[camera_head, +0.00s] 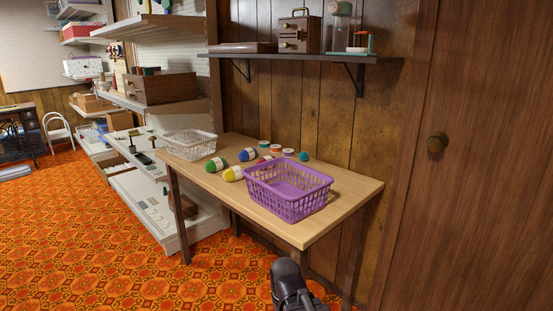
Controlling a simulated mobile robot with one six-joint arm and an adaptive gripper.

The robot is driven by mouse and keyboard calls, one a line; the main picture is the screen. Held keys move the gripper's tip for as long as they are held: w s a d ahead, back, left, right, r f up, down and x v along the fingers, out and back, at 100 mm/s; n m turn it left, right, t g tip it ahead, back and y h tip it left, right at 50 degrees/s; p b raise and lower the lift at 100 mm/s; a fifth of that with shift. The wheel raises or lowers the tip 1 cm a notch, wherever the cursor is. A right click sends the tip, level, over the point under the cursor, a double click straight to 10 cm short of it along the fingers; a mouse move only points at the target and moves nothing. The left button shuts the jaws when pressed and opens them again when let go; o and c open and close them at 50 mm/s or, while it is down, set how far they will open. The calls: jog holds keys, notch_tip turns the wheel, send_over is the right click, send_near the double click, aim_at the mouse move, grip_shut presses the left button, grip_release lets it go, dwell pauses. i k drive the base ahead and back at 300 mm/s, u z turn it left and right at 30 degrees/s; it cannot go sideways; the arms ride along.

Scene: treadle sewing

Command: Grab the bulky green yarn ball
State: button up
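A green yarn ball (213,165) with a white label band lies on the wooden table (345,190), toward its left side. A yellow yarn ball (232,174) lies just right of and in front of it, and a blue one (246,155) lies behind it to the right. My gripper (290,290) is a dark shape at the bottom edge, low in front of the table and well apart from the green ball. Its fingers do not show clearly, and I cannot make out whether it holds anything.
A purple basket (290,190) stands on the table right of the yarn, and a white basket (190,144) stands at the left end. Several spools (276,149) and a teal ball (304,156) lie behind. A wall shelf (300,55) hangs above. Patterned floor (110,250) is open at left.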

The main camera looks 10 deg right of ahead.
aim_at(217, 164)
jog(key=u, duration=4.3)
jog(key=i, duration=0.1)
jog(key=z, duration=2.75)
jog(key=i, duration=0.6)
jog(key=z, duration=0.85)
